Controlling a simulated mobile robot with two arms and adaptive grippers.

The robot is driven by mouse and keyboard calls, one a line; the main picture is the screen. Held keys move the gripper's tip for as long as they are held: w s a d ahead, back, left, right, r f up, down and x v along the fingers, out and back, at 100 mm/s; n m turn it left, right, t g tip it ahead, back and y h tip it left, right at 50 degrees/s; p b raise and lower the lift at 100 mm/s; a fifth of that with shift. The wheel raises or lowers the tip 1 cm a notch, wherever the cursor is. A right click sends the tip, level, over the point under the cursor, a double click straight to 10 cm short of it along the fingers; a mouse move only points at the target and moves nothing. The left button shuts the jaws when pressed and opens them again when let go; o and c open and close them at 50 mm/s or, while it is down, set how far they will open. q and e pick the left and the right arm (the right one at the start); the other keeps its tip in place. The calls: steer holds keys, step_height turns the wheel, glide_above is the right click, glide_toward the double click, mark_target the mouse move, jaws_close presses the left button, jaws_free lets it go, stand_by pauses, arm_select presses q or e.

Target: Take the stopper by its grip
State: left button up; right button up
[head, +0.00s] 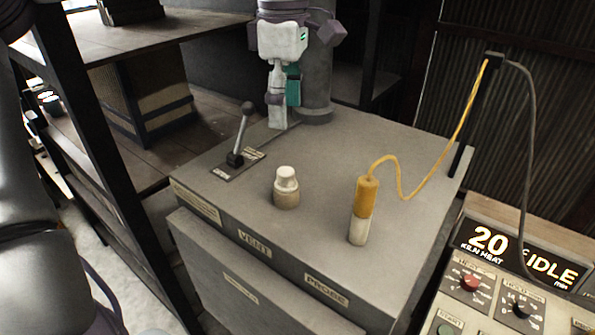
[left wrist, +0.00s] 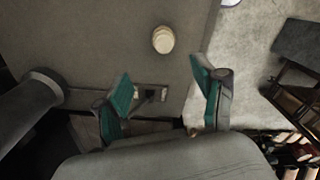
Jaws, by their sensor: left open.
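The stopper (head: 286,187), with a pale rounded grip on a beige base, stands upright on the grey cabinet top behind the VENT label. In the left wrist view the stopper (left wrist: 163,39) shows from above as a cream disc, beyond the fingertips. My left gripper (head: 284,98) is at the cabinet's far edge, behind the stopper and apart from it. In the left wrist view my left gripper (left wrist: 163,84) has its two teal-padded fingers spread, with nothing held between them. My right gripper is not in view.
A lever (head: 243,132) with a dark knob rises left of the stopper. A yellow and white probe (head: 363,210) stands at right, its yellow cable running to a dark post (head: 477,115). A grey pipe (head: 316,85) stands behind. A control panel (head: 520,270) is at lower right.

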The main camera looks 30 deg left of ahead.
arm_select(q)
steer(key=p, duration=0.1)
glide_above(285, 171)
step_height(285, 171, down, 7)
steer(key=shift+s+a+r, duration=0.1)
steer(key=shift+f, duration=0.3)
step_height(285, 171, down, 4)
steer(key=p, duration=0.2)
steer(key=shift+p, duration=0.35)
steer(key=shift+f, duration=0.4)
steer(key=shift+w+f, duration=0.15)
steer(key=shift+w, duration=0.05)
steer(key=shift+s, duration=0.1)
steer(key=c, duration=1.3)
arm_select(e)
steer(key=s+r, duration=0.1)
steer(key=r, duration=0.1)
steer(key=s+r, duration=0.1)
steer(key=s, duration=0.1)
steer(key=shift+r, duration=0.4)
